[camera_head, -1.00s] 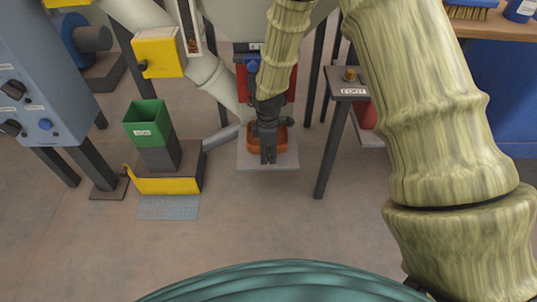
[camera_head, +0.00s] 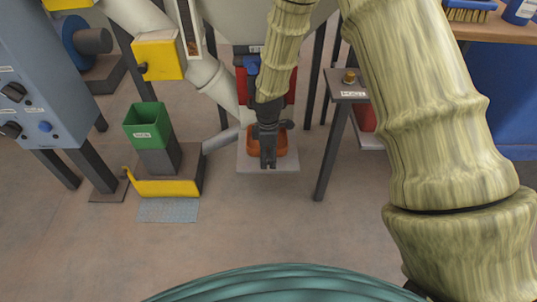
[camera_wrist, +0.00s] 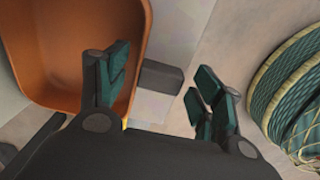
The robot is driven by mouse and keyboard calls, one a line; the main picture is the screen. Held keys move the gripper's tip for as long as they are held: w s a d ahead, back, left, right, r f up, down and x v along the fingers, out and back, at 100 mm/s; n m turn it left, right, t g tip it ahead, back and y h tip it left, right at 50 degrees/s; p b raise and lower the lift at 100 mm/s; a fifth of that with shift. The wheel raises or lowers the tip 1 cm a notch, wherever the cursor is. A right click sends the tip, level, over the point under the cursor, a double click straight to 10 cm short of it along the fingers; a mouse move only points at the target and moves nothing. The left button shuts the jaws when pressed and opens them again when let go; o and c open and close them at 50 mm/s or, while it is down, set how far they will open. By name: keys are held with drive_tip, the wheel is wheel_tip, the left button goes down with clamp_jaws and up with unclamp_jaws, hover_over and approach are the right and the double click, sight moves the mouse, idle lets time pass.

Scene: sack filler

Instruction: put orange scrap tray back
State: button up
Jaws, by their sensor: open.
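The orange scrap tray (camera_head: 281,147) sits on a light grey plate (camera_head: 248,165) in the middle of the head view, partly hidden by my gripper (camera_head: 268,163). My gripper points down over the tray and is open. In the wrist view the tray (camera_wrist: 60,45) fills the upper left, and the part of its inside that shows looks empty. My gripper (camera_wrist: 152,88) has one finger overlapping the tray's inside and the other outside its right rim. I cannot tell whether either finger touches it.
A green bin (camera_head: 147,124) stands on a grey and yellow base at left. A small side table (camera_head: 347,87) with a dark leg stands close at right. A grey pipe (camera_head: 213,82) and a red part (camera_head: 241,83) are behind. The floor in front is clear.

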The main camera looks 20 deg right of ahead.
wheel_tip(320, 180, up, 12)
drive_tip(key=p, duration=0.4)
drive_tip(key=shift+p, duration=0.4)
drive_tip(key=shift+f, duration=0.1)
